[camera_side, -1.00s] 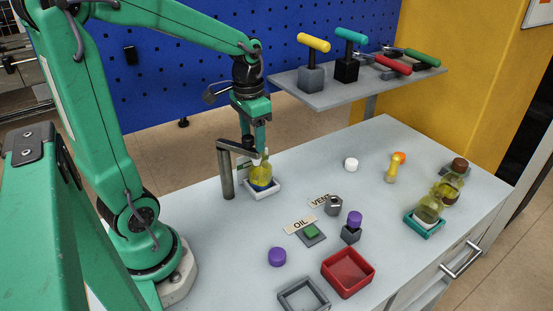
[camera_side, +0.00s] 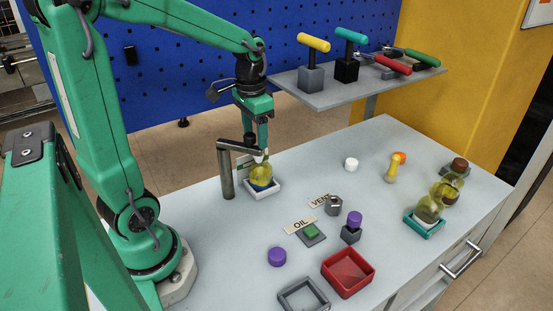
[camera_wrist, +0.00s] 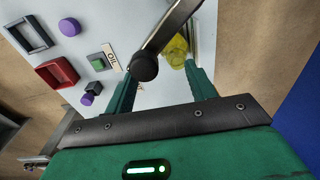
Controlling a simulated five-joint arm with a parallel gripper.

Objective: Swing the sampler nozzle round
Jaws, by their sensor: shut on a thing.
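The sampler nozzle is a dark grey post (camera_side: 226,172) with a horizontal arm (camera_side: 237,146) reaching right, over a yellow-liquid bottle (camera_side: 261,176) in a white tray (camera_side: 262,189). My gripper (camera_side: 262,150) points down at the arm's outer end, just above the bottle, and is shut on the nozzle arm. In the wrist view the nozzle arm (camera_wrist: 170,27) runs diagonally to a round black knob (camera_wrist: 144,66) between my gripper's fingers (camera_wrist: 160,74). The bottle (camera_wrist: 177,50) shows beyond it. The exact finger contact is partly hidden.
An OIL label (camera_side: 300,225) with a green button (camera_side: 312,231), a VENT label (camera_side: 321,200) with a grey knob (camera_side: 334,205), purple caps, a red bin (camera_side: 348,271) and a grey tray (camera_side: 303,296) lie to the right and front. A tool shelf (camera_side: 350,91) stands behind.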

